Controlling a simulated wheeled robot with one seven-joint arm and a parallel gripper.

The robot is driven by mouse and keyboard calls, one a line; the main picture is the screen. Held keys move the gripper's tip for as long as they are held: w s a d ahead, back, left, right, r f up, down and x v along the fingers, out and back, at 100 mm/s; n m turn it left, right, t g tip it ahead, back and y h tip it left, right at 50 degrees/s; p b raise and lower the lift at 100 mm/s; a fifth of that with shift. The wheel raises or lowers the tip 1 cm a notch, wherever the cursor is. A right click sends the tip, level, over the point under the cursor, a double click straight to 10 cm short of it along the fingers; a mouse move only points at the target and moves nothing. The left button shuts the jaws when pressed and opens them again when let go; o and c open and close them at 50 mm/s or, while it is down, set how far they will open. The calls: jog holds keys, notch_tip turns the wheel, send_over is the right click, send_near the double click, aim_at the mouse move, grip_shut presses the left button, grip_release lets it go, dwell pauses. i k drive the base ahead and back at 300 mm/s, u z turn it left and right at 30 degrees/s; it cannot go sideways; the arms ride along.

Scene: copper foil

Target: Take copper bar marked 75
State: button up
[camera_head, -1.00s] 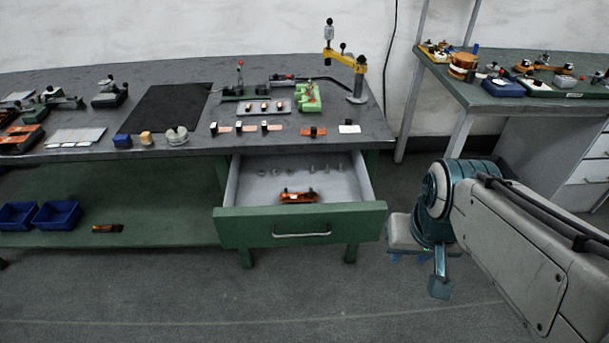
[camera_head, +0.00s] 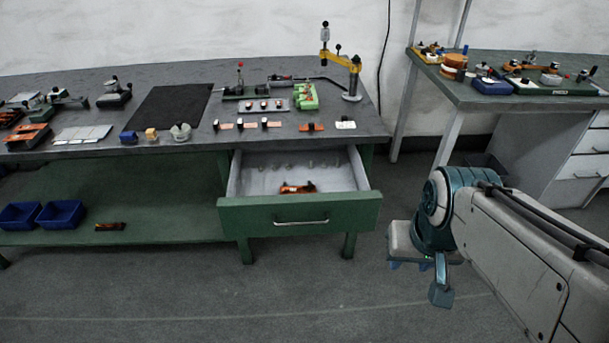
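A copper-orange bar (camera_head: 298,189) with dark parts lies inside the open drawer (camera_head: 300,213) of the green workbench. Another copper-orange piece (camera_head: 311,127) lies on the bench top near its front edge, and one more (camera_head: 110,226) lies on the lower shelf. No number can be read on any of them. My gripper (camera_head: 441,294) hangs at the right, in front of and to the right of the drawer, away from all of these pieces. Its fingers are too small and dark to tell whether they are open.
The drawer sticks out from the bench front. Two blue bins (camera_head: 59,214) stand on the lower shelf. A yellow-armed stand (camera_head: 351,75) rises at the bench's right end. A second table (camera_head: 510,97) stands at the right. The floor before the drawer is clear.

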aim_at(306, 188)
jog(key=k, duration=1.05)
jog(key=u, duration=0.75)
jog(key=i, duration=0.85)
jog(key=u, duration=0.5)
jog(key=i, duration=1.1)
jog(key=z, duration=1.05)
jog(key=i, duration=0.6)
jog(key=z, duration=0.5)
